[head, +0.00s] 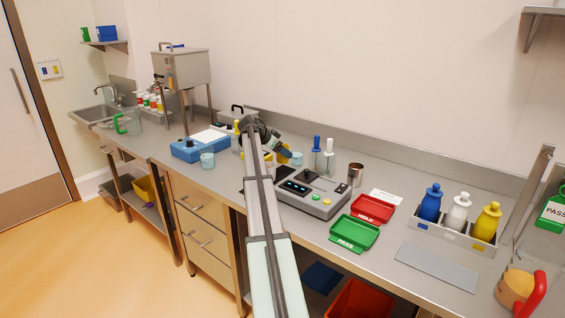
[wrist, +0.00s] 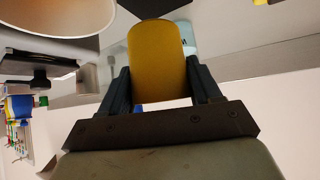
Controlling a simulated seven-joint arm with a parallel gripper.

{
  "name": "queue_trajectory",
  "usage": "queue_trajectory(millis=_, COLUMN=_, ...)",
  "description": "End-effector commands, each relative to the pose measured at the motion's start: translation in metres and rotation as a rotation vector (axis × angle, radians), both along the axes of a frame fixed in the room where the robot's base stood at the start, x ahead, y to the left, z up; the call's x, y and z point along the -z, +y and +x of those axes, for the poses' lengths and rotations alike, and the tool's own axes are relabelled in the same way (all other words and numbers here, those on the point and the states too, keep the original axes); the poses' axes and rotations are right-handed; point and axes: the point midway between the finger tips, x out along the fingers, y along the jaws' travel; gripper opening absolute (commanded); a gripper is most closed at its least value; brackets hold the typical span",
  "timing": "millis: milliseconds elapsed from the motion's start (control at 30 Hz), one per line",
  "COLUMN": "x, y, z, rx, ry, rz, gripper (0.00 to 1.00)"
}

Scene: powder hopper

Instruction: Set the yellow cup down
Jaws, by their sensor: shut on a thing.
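The yellow cup (wrist: 157,60) is between the two dark fingers of my gripper (wrist: 157,82) in the wrist view. The fingers are shut on its sides. In the head view my gripper (head: 283,152) is over the bench, behind the grey instrument, and only a little yellow shows by it; my arm hides part of this area. I cannot tell whether the cup's base touches the bench. A pale blue cup (wrist: 188,38) is just behind the yellow cup in the wrist view, and it also shows right of my gripper in the head view (head: 297,159).
The grey instrument (head: 312,192) stands in front of my gripper. A blue device (head: 199,150) and another pale blue cup (head: 207,161) are to the left.

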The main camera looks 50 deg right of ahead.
Motion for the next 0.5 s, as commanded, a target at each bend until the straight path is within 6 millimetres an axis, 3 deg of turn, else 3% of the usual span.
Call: queue_trajectory(millis=500, x=0.047, y=0.0, z=0.0, rx=-0.001, ry=-0.001, rz=0.0, gripper=0.3)
